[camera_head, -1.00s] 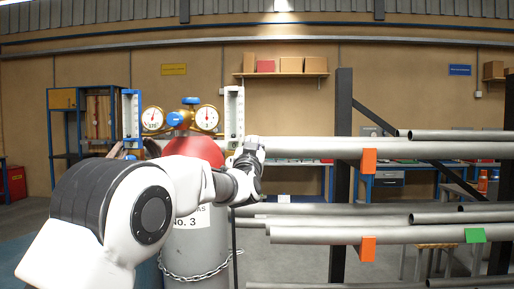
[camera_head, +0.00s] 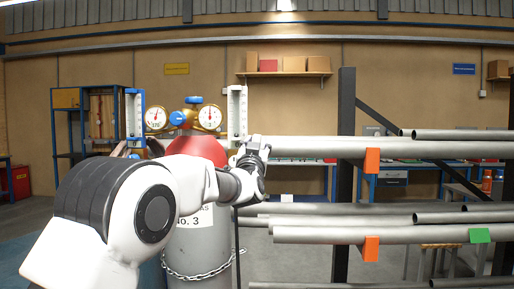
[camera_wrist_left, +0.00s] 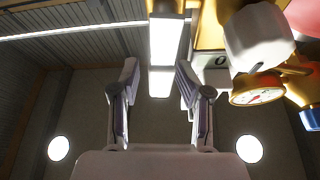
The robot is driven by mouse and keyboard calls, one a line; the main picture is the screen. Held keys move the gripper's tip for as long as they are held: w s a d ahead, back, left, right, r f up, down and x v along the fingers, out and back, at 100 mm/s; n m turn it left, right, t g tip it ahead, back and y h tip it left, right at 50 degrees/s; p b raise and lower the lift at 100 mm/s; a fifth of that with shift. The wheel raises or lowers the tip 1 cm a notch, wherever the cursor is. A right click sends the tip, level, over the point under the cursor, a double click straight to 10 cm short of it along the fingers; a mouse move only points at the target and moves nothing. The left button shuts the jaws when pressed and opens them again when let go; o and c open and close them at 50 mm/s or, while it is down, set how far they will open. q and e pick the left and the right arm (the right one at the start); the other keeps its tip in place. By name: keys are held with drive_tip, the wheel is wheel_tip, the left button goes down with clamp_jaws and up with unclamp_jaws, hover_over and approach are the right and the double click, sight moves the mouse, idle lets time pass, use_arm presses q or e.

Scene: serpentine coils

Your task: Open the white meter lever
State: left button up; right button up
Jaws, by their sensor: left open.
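The white meter (camera_head: 237,112) is an upright scaled gauge on the right side of the gas cylinder's regulator. My left gripper (camera_head: 258,146) is just below and to the right of it, seen from behind. In the left wrist view my left gripper (camera_wrist_left: 158,92) is open and empty, its two fingers apart. A bright white upright bar, perhaps the white meter (camera_wrist_left: 166,38), shows beyond and between the fingertips. A white rounded part (camera_wrist_left: 258,38) sits to its right; I cannot tell if it is the lever. In the head view the lever cannot be made out.
A red-topped gas cylinder (camera_head: 196,230) with a chain stands behind my left arm. Two round dials (camera_head: 157,118) and a blue-backed meter (camera_head: 135,115) are on the regulator. A rack of grey pipes (camera_head: 420,150) lies close on the right.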

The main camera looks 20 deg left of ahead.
use_arm(q)
drive_tip(key=v, duration=0.8)
